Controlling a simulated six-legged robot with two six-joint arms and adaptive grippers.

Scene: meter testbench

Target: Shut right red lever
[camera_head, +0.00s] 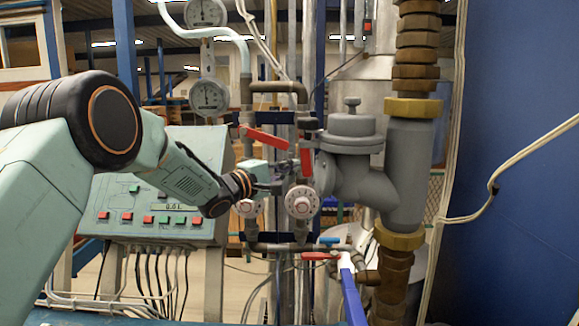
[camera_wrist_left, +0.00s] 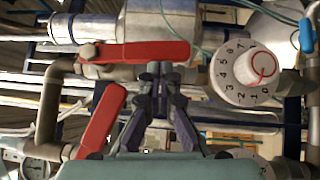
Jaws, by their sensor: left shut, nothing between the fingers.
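The right red lever (camera_head: 306,160) hangs nearly upright above the right white dial (camera_head: 302,202). In the left wrist view this lever (camera_wrist_left: 150,52) lies across the upper middle, beside the numbered dial (camera_wrist_left: 245,73). The left red lever (camera_head: 266,138) slants down to the right, and in the wrist view it (camera_wrist_left: 101,122) is diagonal at the lower left. My left gripper (camera_head: 277,187) is shut and empty, low and to the left of the right lever. In the wrist view its fingertips (camera_wrist_left: 160,70) are close to that lever's edge; contact is unclear. My right gripper is not visible.
A grey valve body (camera_head: 350,150) and thick pipe stand close on the right. A button panel (camera_head: 150,205) is at the left, and gauges (camera_head: 209,97) hang above. A small red lever (camera_head: 316,256) and blue lever (camera_head: 329,240) sit below the dials.

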